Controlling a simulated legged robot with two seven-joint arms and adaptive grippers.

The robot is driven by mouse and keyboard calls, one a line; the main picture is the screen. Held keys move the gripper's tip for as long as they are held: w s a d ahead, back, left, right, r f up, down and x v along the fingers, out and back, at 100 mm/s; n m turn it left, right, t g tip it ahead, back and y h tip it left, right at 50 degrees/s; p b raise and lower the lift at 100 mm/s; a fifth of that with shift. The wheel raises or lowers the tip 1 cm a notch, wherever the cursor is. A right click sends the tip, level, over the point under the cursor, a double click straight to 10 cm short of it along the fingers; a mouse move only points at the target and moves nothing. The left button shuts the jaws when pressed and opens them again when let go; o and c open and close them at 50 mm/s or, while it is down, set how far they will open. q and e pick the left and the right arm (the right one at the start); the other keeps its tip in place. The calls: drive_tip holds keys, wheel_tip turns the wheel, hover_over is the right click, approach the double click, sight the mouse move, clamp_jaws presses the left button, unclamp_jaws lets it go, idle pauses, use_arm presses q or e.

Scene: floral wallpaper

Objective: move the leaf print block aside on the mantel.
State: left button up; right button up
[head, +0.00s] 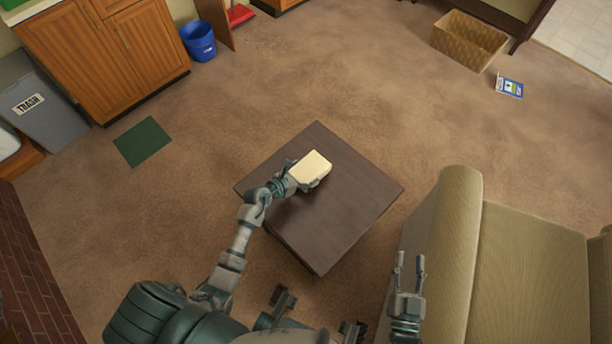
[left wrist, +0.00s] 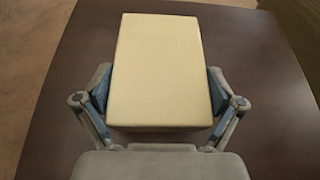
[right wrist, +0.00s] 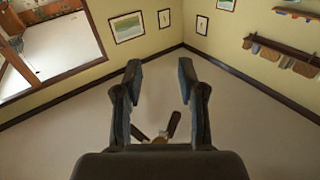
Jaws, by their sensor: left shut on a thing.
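A plain cream block (head: 313,168) is at the far part of a dark brown table (head: 330,225); no leaf print shows on the faces in view. My left gripper (head: 297,178) has its fingers on both sides of the block. In the left wrist view, the block (left wrist: 160,70) sits between the two blue finger pads, which press on its sides. I cannot tell whether it rests on the table or is just above it. My right gripper (head: 408,260) is open and empty, raised beside the sofa; its spread fingers (right wrist: 160,85) also show in the right wrist view.
A tan sofa (head: 530,260) stands right of the table. A woven box (head: 470,42) and a small book (head: 509,87) lie on the carpet at the back right. A blue bucket (head: 198,41), trash bin (head: 45,110) and green mat (head: 142,142) are at left. Most of the tabletop is bare.

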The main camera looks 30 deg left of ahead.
use_arm(q)
drive_tip(key=f, duration=0.1)
drive_tip(key=a+f+b, duration=0.1)
drive_tip(key=f, duration=0.1)
drive_tip(key=shift+a+f, duration=0.1)
drive_tip(key=shift+f, duration=0.15)
drive_tip(key=shift+a, duration=0.2)
drive_tip(key=shift+s+d, duration=0.1)
drive_tip(key=o, duration=1)
drive_tip(key=shift+d, duration=0.15)
drive_tip(key=shift+d+r, duration=0.15)
drive_tip(key=shift+d, duration=0.15)
use_arm(e)
drive_tip(key=r+t, duration=0.1)
drive_tip(key=a+r+t, duration=0.1)
drive_tip(key=r+t, duration=0.1)
drive_tip(key=shift+s+r, duration=0.15)
drive_tip(key=shift+r, duration=0.05)
